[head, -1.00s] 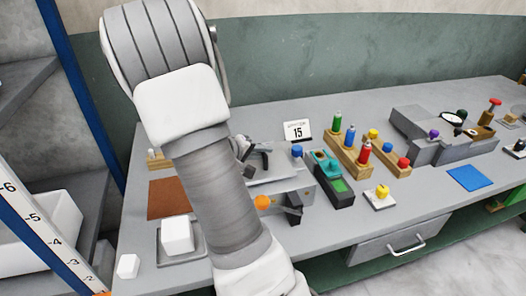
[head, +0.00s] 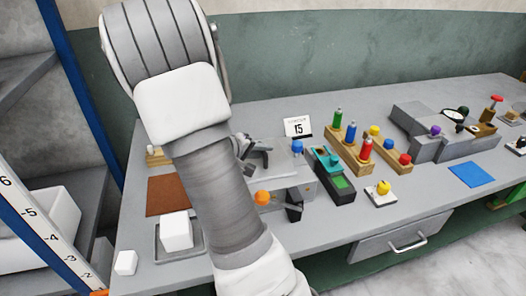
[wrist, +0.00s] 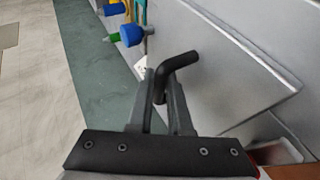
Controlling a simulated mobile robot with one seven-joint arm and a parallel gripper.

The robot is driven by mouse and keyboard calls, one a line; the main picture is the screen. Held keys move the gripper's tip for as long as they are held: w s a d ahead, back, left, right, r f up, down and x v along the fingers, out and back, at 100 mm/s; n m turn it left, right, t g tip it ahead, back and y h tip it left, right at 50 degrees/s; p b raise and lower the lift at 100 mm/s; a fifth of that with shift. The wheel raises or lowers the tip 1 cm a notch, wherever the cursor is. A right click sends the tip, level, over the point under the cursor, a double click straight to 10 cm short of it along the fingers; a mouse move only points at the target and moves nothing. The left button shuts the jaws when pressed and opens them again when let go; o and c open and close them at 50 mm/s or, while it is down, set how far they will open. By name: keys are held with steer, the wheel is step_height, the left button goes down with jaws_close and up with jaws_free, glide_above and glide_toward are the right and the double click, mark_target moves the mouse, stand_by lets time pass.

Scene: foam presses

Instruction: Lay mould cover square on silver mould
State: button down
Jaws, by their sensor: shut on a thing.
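The mould cover looks like a flat grey plate (head: 285,171) with a black bent handle (wrist: 180,63). My gripper (wrist: 161,88) is shut on that handle, and the plate fills the upper right of the wrist view (wrist: 235,70). In the head view my forearm hides most of my gripper and the plate's left part. The plate is over a grey block (head: 308,188) with an orange knob (head: 262,198) at its front. I cannot tell whether it touches the block or is square to it. The silver mould is not clearly visible.
A blue knob (head: 297,147) stands close by the plate's far right edge. A teal-topped device (head: 334,168) and wooden racks (head: 345,147) of coloured bottles stand to the right. A white block (head: 176,232) sits in a grey tray at the front left. A brown mat (head: 168,195) lies behind it.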

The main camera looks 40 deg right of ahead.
steer(key=c, duration=0.8)
jaws_free()
steer(key=shift+o, duration=0.2)
steer(key=shift+f, duration=0.1)
steer(key=shift+a, duration=0.15)
